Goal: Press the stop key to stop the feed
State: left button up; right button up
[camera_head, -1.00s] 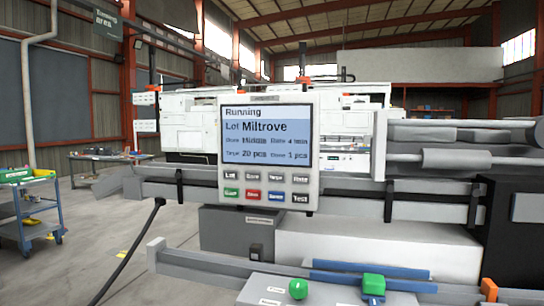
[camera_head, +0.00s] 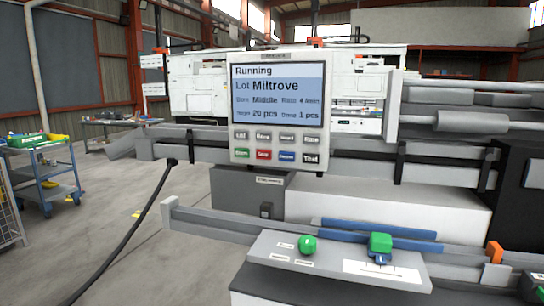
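The control panel (camera_head: 317,152) faces me, upright, near the middle of the head view. Its screen (camera_head: 290,93) reads "Running", "Lot Miltrove", target "20 pcs", done "1 pcs". Two rows of keys sit below the screen. The lower row has a green key (camera_head: 241,153), a red key (camera_head: 263,155), a blue key (camera_head: 287,157) and a dark key (camera_head: 311,158) that reads "Test". The red key's small label is blurred; it looks like "Stop". Nothing covers the keys. Neither of my grippers is in view.
Below the panel, a grey ledge (camera_head: 340,268) carries a green round knob (camera_head: 307,245) and a green block (camera_head: 381,243). Grey rails run across behind it. A black cable (camera_head: 125,235) hangs at left. A blue cart (camera_head: 45,180) stands far left on open floor.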

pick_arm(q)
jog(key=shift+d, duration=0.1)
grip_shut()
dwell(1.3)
